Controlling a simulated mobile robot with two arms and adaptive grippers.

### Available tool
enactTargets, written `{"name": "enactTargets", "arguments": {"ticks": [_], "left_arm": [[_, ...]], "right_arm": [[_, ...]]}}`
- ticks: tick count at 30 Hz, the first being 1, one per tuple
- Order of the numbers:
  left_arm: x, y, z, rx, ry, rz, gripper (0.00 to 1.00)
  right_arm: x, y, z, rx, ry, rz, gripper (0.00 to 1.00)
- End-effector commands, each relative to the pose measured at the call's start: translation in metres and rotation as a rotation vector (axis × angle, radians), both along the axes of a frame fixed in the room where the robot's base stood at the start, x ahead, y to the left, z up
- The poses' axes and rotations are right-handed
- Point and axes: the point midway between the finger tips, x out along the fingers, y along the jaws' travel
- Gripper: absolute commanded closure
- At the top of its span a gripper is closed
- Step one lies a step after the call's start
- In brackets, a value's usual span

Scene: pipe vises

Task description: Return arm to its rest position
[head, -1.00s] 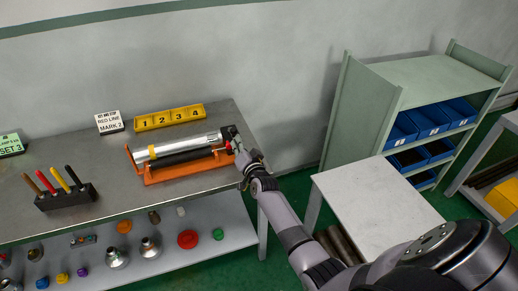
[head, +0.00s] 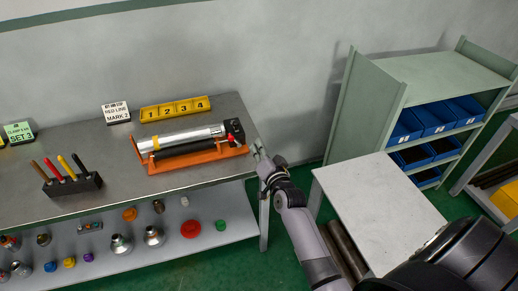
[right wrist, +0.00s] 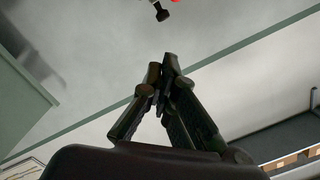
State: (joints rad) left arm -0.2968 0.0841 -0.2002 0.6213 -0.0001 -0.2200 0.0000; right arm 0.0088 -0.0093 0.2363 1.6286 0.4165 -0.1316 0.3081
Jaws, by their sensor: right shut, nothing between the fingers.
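My right gripper (head: 260,156) is just off the right end of the workbench in the head view, beside the orange vise (head: 200,160) and apart from it. Its fingers are shut and empty. The fingers also show close together in the right wrist view (right wrist: 168,75). The vise stands on the bench with a silver pipe (head: 180,138), which has a yellow band near its left end. A black block with a red part sits at the pipe's right end. My left gripper is not in view.
The workbench (head: 232,108) holds a yellow numbered tray (head: 175,109), a sign and a marker block (head: 73,186). Several fittings lie on its lower shelf. A small pale table (head: 380,205) and a green shelf with blue bins (head: 433,118) stand at right.

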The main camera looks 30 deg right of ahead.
Motion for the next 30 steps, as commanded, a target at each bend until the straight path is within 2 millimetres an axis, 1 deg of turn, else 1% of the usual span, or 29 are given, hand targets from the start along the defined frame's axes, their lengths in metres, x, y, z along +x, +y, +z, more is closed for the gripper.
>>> {"name": "enactTargets", "arguments": {"ticks": [3,15,17,19,20,23,24,25,26,27,29,30], "left_arm": [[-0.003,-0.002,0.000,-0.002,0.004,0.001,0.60],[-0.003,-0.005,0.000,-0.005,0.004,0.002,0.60],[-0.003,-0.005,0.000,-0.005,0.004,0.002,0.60],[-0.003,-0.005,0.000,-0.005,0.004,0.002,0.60],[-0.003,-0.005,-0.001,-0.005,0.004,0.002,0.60],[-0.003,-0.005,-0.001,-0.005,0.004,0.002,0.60],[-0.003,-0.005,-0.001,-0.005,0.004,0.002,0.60],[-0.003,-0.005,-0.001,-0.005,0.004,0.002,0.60],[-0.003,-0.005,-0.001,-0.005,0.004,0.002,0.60],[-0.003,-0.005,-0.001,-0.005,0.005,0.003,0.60],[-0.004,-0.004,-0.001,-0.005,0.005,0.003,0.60],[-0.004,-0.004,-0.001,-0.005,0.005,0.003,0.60]], "right_arm": [[-0.001,0.000,0.000,0.001,0.000,0.000,1.00],[0.000,0.000,0.000,0.000,0.000,0.000,1.00],[-0.001,0.001,-0.004,-0.002,0.008,0.003,1.00],[-0.003,0.005,-0.018,-0.012,0.037,0.012,1.00],[-0.004,0.008,-0.028,-0.019,0.059,0.019,1.00],[-0.015,0.023,-0.079,-0.057,0.166,0.055,1.00],[-0.022,0.030,-0.105,-0.078,0.221,0.076,1.00],[-0.030,0.037,-0.126,-0.095,0.265,0.094,1.00],[-0.038,0.043,-0.147,-0.114,0.310,0.112,1.00],[-0.050,0.051,-0.174,-0.139,0.370,0.139,1.00],[-0.072,0.062,-0.214,-0.175,0.458,0.181,1.00],[-0.088,0.069,-0.240,-0.202,0.515,0.209,1.00]]}}
